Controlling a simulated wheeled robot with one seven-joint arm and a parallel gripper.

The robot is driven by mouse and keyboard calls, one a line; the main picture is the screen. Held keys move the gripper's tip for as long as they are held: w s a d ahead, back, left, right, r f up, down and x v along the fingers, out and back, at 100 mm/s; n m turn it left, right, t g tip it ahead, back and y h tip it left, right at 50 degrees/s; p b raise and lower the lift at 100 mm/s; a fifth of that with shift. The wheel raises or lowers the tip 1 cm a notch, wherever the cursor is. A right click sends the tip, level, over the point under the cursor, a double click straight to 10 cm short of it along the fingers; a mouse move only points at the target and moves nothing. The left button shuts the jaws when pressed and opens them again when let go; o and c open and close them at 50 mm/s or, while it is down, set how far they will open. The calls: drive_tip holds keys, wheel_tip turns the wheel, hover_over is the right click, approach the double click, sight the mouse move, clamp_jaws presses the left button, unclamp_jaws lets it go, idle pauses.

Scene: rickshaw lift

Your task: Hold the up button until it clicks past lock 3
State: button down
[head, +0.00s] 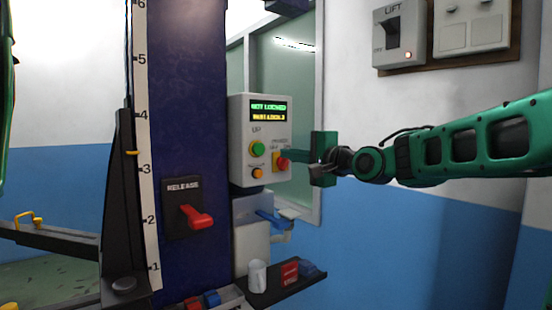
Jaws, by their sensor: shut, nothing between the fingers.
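The control box (238,160) is mounted on the right side of the dark blue column. Its display (268,111) shows green text reading NOT LOCKED and a yellow line that seems to read WANT LOCK 3. The round green button (257,149) sits under the label UP. My gripper (300,157) is shut, to the right of the green button and close to the box's red knob. I cannot tell whether its tips touch the box. A numbered scale (147,140) runs up the column, with a small yellow marker (132,153) between 3 and 4.
A red RELEASE lever (197,217) is on the column. A shelf (285,287) holds a white cup (257,276). A LIFT switch (393,35) is on the wall.

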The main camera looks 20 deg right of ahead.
drive_tip(key=shift+v, duration=1.25)
drive_tip(key=s+d+f+n+g+h, duration=0.1)
drive_tip(key=s+d+f+g+h, duration=0.15)
drive_tip(key=s+d+f, duration=0.4)
drive_tip(key=s+d+f+n+g+h, duration=0.1)
drive_tip(key=s+f+n+g, duration=0.15)
drive_tip(key=f, duration=0.65)
drive_tip(key=s+d+f+n+g+h, duration=0.1)
drive_tip(key=s+d+f+g+h, duration=0.15)
drive_tip(key=s+f+g, duration=0.4)
drive_tip(key=s+d+f+n+g, duration=0.1)
drive_tip(key=s+f, duration=0.3)
drive_tip(key=s, duration=0.4)
drive_tip(key=s+d+f+n+g, duration=0.1)
drive_tip(key=s+f+g, duration=0.1)
drive_tip(key=s+f, duration=0.2)
drive_tip(key=s+d+f+n+g, duration=0.1)
drive_tip(key=s+f, duration=0.4)
drive_tip(key=s, duration=0.6)
drive_tip(key=shift+s+g, duration=0.35)
drive_tip(key=shift+g, duration=0.5)
